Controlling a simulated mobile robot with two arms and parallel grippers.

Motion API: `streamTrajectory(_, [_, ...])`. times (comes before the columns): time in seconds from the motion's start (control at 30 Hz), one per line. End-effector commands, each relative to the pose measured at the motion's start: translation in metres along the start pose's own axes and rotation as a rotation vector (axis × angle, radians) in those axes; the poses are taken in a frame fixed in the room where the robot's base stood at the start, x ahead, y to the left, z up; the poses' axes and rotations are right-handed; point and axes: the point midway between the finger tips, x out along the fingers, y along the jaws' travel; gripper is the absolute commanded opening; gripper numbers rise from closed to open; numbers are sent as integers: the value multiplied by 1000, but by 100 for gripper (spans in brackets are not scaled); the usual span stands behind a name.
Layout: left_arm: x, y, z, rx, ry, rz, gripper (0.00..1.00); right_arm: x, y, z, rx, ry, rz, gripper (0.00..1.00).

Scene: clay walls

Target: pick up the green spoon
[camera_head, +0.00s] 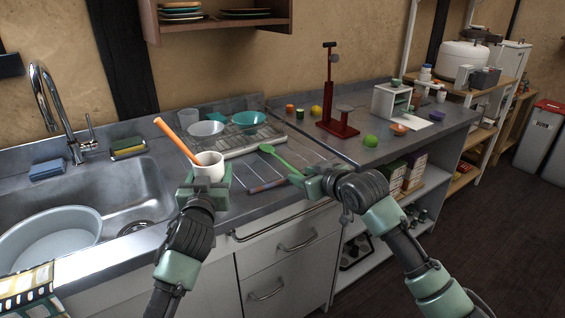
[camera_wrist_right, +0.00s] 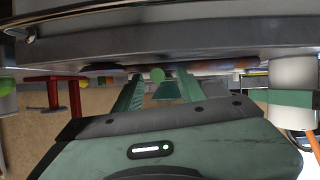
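The green spoon (camera_head: 283,158) lies on the counter, its bowl toward the back and its handle running toward the front right. My right gripper (camera_head: 299,183) is at the counter's front edge, by the handle end. In the right wrist view my right gripper's fingers (camera_wrist_right: 160,88) are spread, with a green piece of the spoon (camera_wrist_right: 157,75) showing beyond and between them; contact cannot be made out. My left gripper (camera_head: 205,184) is closed around a white mug (camera_head: 209,168) with an orange utensil (camera_head: 177,140) standing in it. The mug also shows in the right wrist view (camera_wrist_right: 293,72).
The sink (camera_head: 130,190) with a basin (camera_head: 50,240) is at the left. A dish rack (camera_head: 240,138) with bowls stands behind the spoon. A red stand (camera_head: 337,128) and a green ball (camera_head: 370,141) are to the right. Drawers (camera_head: 285,255) lie below the counter edge.

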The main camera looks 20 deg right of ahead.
Motion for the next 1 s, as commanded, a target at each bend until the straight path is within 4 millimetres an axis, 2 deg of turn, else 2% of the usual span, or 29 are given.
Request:
streamTrajectory(0.23, [0, -1, 1, 1, -1, -1, 2, 3, 0, 0, -1, 1, 0, 40])
streamTrajectory(0.27, [0, -1, 1, 1, -1, -1, 2, 3, 0, 0, -1, 0, 0, 37])
streamTrajectory(0.4, [0, -1, 1, 1, -1, -1, 2, 3, 0, 0, -1, 0, 0, 0])
streamTrajectory(0.77, [0, -1, 1, 1, -1, -1, 2, 2, 0, -3, -1, 1, 0, 0])
streamTrajectory(0.87, [0, -1, 1, 1, -1, -1, 2, -3, 2, -15, -3, 5, 1, 0])
streamTrajectory(1.0, [0, -1, 1, 2, -2, -1, 2, -13, 5, -40, -4, 6, 1, 0])
